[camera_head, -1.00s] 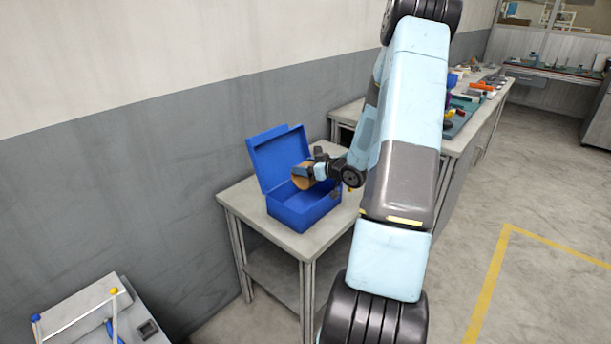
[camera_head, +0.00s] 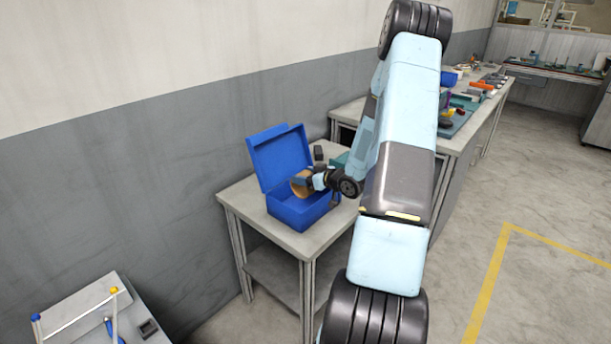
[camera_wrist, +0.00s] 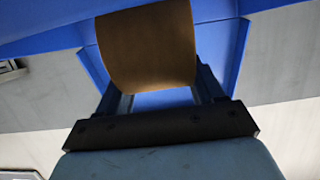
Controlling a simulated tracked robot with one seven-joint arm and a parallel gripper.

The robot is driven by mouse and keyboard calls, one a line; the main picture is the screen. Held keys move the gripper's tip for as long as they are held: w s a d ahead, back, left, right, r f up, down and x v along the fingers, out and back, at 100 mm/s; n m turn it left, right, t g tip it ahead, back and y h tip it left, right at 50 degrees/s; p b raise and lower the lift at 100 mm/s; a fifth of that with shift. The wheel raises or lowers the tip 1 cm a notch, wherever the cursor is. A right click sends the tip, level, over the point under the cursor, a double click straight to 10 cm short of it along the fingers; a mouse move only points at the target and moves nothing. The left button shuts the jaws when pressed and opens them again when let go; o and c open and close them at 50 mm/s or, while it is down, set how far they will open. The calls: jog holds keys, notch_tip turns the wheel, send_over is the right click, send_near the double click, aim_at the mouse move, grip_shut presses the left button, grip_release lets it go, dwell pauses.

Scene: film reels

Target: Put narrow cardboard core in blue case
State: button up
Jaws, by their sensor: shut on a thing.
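The blue case (camera_head: 297,214) stands on the small table with its lid open and leaning back toward the wall. The cardboard core (camera_head: 300,186), a brown cylinder, is at the case's opening, in front of the raised lid. My gripper (camera_head: 310,181) reaches in from the right and is shut on the core. In the wrist view, the brown core (camera_wrist: 147,48) sits between the two fingers, with blue case surfaces (camera_wrist: 235,50) around and behind it. I cannot tell whether the core touches the case floor, since the front wall hides its lower part.
A long bench (camera_head: 470,120) with several items is at the back right. A grey unit (camera_head: 90,318) is at lower left.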

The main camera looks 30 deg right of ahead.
jog(key=shift+f, duration=0.2)
jog(key=o, duration=1)
